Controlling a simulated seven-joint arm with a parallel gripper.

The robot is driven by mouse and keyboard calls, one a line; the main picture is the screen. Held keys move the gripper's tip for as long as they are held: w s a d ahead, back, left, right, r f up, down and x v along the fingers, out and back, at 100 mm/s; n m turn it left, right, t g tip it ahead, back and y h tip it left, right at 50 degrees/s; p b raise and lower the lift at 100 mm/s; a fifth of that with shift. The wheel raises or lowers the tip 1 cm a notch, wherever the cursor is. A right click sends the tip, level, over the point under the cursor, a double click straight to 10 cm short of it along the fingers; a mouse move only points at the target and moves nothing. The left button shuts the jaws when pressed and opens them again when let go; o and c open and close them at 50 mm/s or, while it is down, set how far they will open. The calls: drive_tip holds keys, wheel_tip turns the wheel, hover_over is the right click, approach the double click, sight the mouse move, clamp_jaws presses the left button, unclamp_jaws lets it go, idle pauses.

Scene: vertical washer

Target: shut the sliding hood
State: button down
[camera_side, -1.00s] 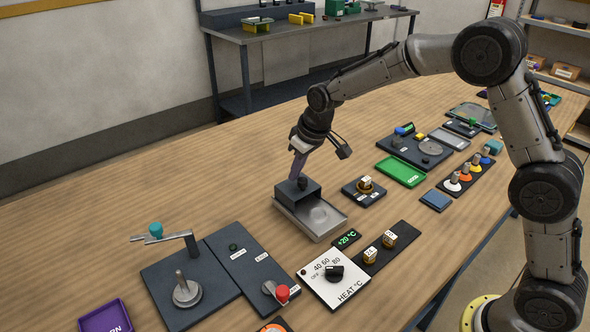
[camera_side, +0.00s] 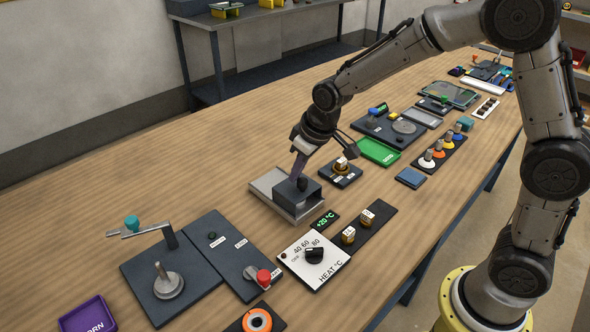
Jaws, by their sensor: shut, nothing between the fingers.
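The sliding hood (camera_side: 308,196) is a dark grey box on a shallow silver tray (camera_side: 267,181). It sits at the tray's near right end, and the bare part of the tray shows at its far left. No round disc shows on the tray; that spot is under the hood. My gripper (camera_side: 300,178) is shut and points down onto the hood's top from above. Its fingertips are at the small knob there, partly hiding it. I cannot tell whether they touch it.
A white heat dial panel (camera_side: 314,262) and a +20 °C display (camera_side: 325,220) lie just in front. A block with a knob (camera_side: 341,172) stands close on the right. A dark crank panel (camera_side: 170,270) is at the left. The wooden table behind the tray is clear.

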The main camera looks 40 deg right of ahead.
sight(284, 182)
drive_tip(key=shift+s+f, duration=0.2)
drive_tip(key=w, duration=0.4)
drive_tip(key=shift+a+r, duration=0.1)
drive_tip(key=shift+a, duration=0.25)
drive_tip(key=s+d+r+t, duration=0.1)
drive_tip(key=s+r, duration=0.2)
drive_tip(key=r, duration=0.5)
drive_tip(key=s+d+r, duration=0.2)
drive_tip(key=s+r, duration=0.1)
drive_tip(key=r, duration=0.5)
drive_tip(key=s+d+r+m+t, duration=0.15)
drive_tip(key=s+r, duration=0.25)
drive_tip(key=s, duration=0.6)
drive_tip(key=s+d+f, duration=0.1)
drive_tip(key=s+f, duration=0.3)
drive_tip(key=s, duration=0.3)
drive_tip(key=s+d+f, duration=0.1)
drive_tip(key=s+f, duration=0.3)
drive_tip(key=s, duration=0.4)
drive_tip(key=shift+s+d+f+m+g+h, duration=0.15)
drive_tip(key=shift+s+d+m+g+h, duration=0.2)
drive_tip(key=shift+g+h, duration=0.1)
